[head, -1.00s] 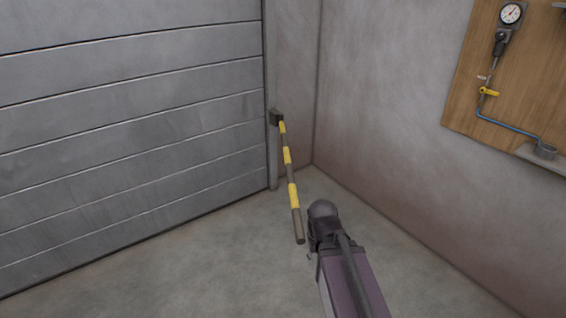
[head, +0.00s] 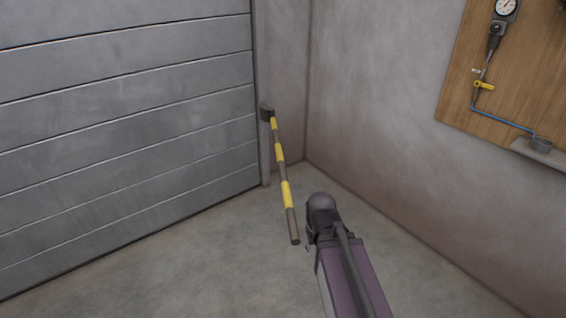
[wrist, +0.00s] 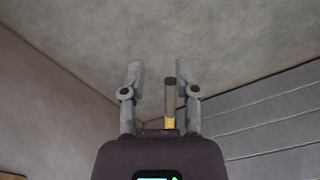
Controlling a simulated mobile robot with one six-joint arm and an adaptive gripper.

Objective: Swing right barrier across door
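The barrier (head: 281,172) is a thin pole with yellow and dark bands. It runs from a dark bracket (head: 267,113) at the door's right edge out into the room, away from the door (head: 120,130). Its dark free end is just left of my arm in the head view. In the wrist view my gripper (wrist: 160,73) is open, with two grey fingers apart. The barrier's dark end (wrist: 169,95) shows in the gap between them, nearer the right finger. I cannot tell whether it touches. In the head view my arm mostly hides the gripper.
A wall (head: 385,120) stands to the right, with a wooden board (head: 458,95) carrying a gauge (head: 505,8), a yellow valve (head: 484,85) and a blue hose. A small shelf (head: 540,152) juts out below it. The floor (head: 190,260) before the door is clear.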

